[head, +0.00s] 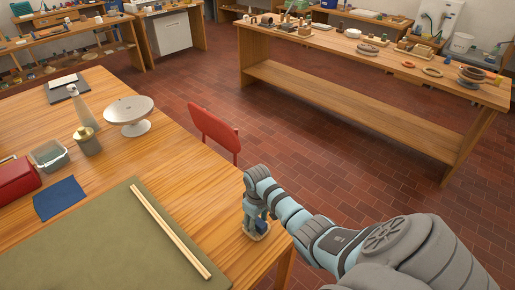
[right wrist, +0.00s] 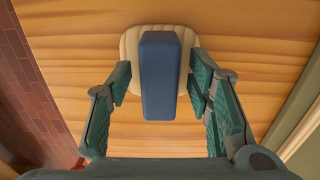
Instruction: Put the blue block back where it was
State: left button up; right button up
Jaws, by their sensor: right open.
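The blue block (right wrist: 160,75) is a dark blue oblong on a cream, rounded pad (right wrist: 130,48) in the right wrist view. My right gripper (right wrist: 160,80) is open, with one finger on each side of the block and a gap showing at both sides. In the head view my right gripper (head: 256,222) points down at the near right corner of the wooden table (head: 180,160). It largely hides the block there, and the edge of the pad (head: 257,236) shows below it. My left gripper is not in view.
A green mat (head: 110,240) with two pale wooden strips (head: 170,228) lies left of my gripper. A red chair (head: 215,130) stands at the table's far edge.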

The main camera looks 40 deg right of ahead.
notch_tip(320, 180, up, 12)
jog(key=p, duration=0.3)
jog(key=shift+r, duration=0.15)
